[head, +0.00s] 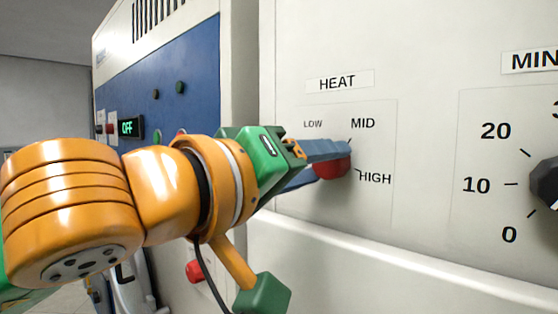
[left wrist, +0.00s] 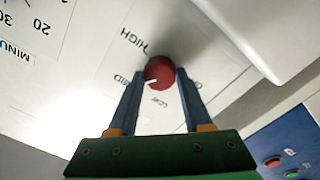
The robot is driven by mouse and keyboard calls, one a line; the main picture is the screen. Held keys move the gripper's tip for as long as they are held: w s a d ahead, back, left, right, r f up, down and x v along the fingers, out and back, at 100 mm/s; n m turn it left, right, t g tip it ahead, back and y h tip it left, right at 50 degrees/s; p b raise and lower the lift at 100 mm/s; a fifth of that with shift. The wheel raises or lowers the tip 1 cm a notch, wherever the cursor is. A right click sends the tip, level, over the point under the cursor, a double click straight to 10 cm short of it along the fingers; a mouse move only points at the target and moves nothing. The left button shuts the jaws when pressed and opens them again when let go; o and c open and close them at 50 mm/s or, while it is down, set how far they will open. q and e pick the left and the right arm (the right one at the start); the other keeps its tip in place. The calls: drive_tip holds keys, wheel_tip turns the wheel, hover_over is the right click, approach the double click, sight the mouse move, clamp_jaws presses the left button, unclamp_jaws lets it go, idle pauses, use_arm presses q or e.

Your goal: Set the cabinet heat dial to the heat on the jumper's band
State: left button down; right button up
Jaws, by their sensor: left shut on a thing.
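The red heat dial (head: 332,168) sits on the white cabinet panel under the HEAT label (head: 337,82). LOW (head: 313,124), MID (head: 362,123) and HIGH (head: 375,178) are printed around it. My left gripper (head: 330,155) reaches in from the left and is shut on the dial. In the left wrist view the dial (left wrist: 160,71) is between the two blue fingers. Its white mark points toward the MID/LOW side, close to a finger that partly covers MID; I cannot tell the exact setting. The jumper and its band are not in view. My right gripper is not in view.
A black minutes dial (head: 546,184) with 0, 10 and 20 marks is at the right. A blue panel (head: 180,90) with a display reading OFF (head: 127,127) is at the left. A white ledge (head: 400,255) juts out below the heat dial.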

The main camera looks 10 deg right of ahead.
use_arm(q)
drive_tip(key=shift+r, duration=0.1)
idle(0.5)
drive_tip(key=shift+c, duration=2.3)
unclamp_jaws()
drive_tip(key=shift+o, duration=0.7)
drive_tip(key=shift+d, duration=0.1)
drive_tip(key=shift+s+a+f+b, duration=0.2)
drive_tip(key=shift+s+a+b, duration=0.25)
drive_tip(key=shift+a+b, duration=0.15)
drive_tip(key=shift+s+a+f+b, duration=0.2)
drive_tip(key=shift+s+a+b, duration=0.2)
drive_tip(key=shift+a+b, duration=0.2)
drive_tip(key=v, duration=0.2)
drive_tip(key=b+v, duration=0.1)
drive_tip(key=v, duration=0.1)
drive_tip(key=shift+s+r, duration=0.1)
drive_tip(key=shift+r, duration=0.2)
